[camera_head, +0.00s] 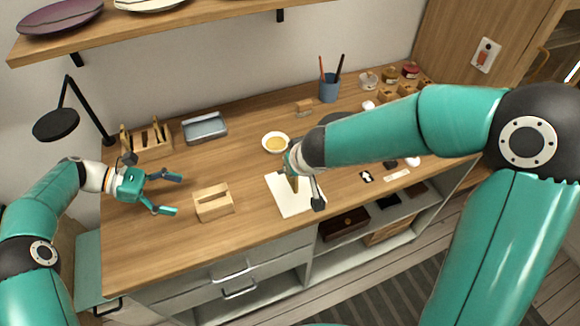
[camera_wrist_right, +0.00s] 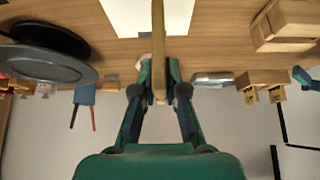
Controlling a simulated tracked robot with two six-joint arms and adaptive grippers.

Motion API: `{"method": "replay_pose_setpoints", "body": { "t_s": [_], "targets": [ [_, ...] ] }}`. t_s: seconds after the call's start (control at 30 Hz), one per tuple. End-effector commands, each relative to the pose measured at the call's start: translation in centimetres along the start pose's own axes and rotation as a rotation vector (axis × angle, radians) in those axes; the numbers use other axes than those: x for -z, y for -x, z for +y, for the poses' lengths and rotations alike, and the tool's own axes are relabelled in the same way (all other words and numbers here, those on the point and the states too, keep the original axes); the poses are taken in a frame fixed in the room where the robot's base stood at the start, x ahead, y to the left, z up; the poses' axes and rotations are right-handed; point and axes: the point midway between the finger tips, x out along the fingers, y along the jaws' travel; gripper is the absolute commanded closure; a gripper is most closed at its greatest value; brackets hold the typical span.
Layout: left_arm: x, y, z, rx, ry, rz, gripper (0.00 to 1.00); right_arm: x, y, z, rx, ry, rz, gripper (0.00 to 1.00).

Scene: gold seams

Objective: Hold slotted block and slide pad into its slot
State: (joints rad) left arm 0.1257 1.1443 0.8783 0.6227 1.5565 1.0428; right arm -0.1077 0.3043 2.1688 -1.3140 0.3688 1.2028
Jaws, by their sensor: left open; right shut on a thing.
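The slotted block (camera_head: 213,203), light wood with a slot in its top, stands on the bench left of the white sheet. It also shows at the upper right of the right wrist view (camera_wrist_right: 285,25). My left gripper (camera_head: 176,195) is open and empty, just left of the block and apart from it. My right gripper (camera_wrist_right: 159,78) is shut on the pad (camera_wrist_right: 158,40), a thin strip of tan wood. In the head view the pad (camera_head: 293,183) is partly hidden by the gripper, over the white sheet, right of the block.
The white sheet (camera_head: 285,204) lies near the front edge. Behind it is a bowl (camera_head: 276,143) with amber contents. A grey tray (camera_head: 205,128), a wooden rack (camera_head: 148,138) and a blue cup (camera_head: 329,88) stand farther back. Bare bench lies between block and sheet.

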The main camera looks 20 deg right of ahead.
Motion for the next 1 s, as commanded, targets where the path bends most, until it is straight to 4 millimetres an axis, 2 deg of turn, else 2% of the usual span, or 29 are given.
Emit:
{"method": "replay_pose_setpoints", "body": {
  "t_s": [0.27, 0.6, 0.8, 1.0],
  "targets": [
    [0.3, -2.6, -0.3, -0.008, 0.006, 0.000, 0.12, -0.3, -0.8, -0.5, 0.006, 0.009, -0.001, 1.00],
    [0.5, -7.2, -0.3, -0.009, 0.007, 0.000, 0.12, -0.7, -1.7, -0.7, 0.007, 0.012, -0.001, 1.00],
    [0.4, -8.7, -0.2, -0.011, 0.007, 0.000, 0.12, -0.9, -2.0, -0.7, 0.007, 0.011, -0.001, 1.00],
    [0.4, -9.0, -0.2, -0.013, 0.007, 0.001, 0.12, -0.9, -2.1, -0.7, 0.008, 0.013, -0.001, 1.00]
  ]
}}
